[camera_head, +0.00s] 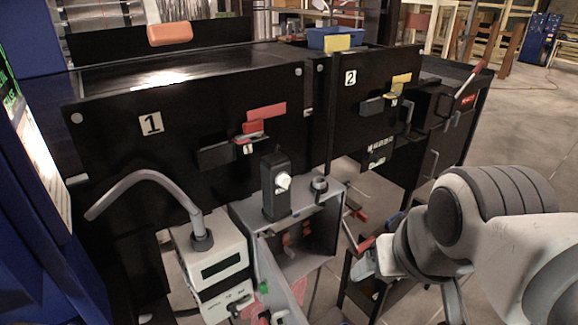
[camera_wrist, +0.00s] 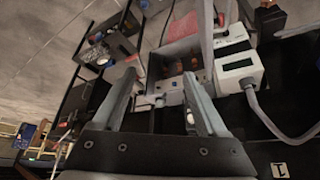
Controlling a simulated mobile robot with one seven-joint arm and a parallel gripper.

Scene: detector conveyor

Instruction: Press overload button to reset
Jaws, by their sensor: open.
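A grey open box (camera_head: 300,250) stands low in front of the conveyor, with small orange-red parts (camera_head: 290,240) inside; a red and a green spot show near its lower edge. I cannot tell which part is the overload button. The box also shows ahead of my gripper in the wrist view (camera_wrist: 170,60), with orange parts inside (camera_wrist: 187,66). My gripper (camera_wrist: 160,82) is open, its two fingers apart and pointing toward the box, with nothing seen between them. In the head view my arm comes in from the right, and my gripper is partly hidden there.
A white device (camera_head: 212,262) with a dark display and a grey curved tube (camera_head: 150,178) stands left of the box. A black post with a white knob (camera_head: 283,181) rises from the box top. The black conveyor (camera_head: 190,115) runs behind. Open floor (camera_head: 525,130) lies to the right.

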